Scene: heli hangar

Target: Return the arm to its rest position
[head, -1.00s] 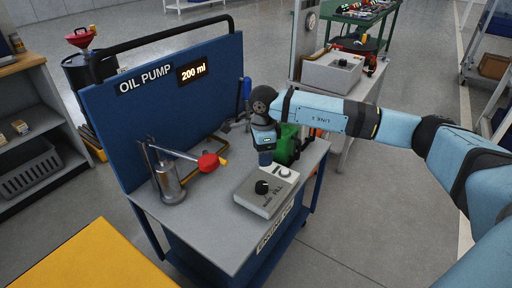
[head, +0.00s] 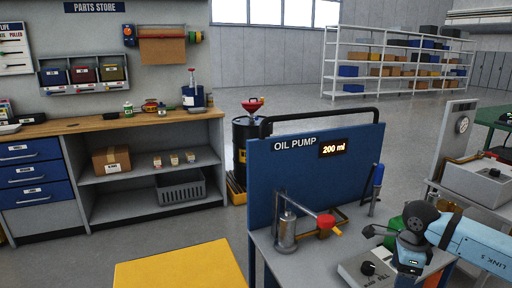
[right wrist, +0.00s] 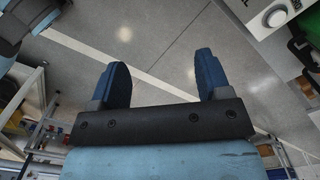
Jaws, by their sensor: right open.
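My right arm comes in from the right in the head view, its light-blue wrist (head: 411,256) hanging over the right part of the oil pump cart (head: 262,236). In the right wrist view my right gripper (right wrist: 162,70) has its two dark blue fingers well apart, with only grey floor and a pale line between them. It holds nothing. The fingers are not clearly visible in the head view. A grey box with a black knob (head: 367,268) is on the cart beside the wrist, partly cut off below. A green container (head: 418,213) is mostly hidden behind the arm. My left gripper is not in view.
The cart has a tall blue back panel (head: 262,180) and a hand pump with a red handle end (head: 326,222). A yellow surface (head: 180,268) lies at the front.

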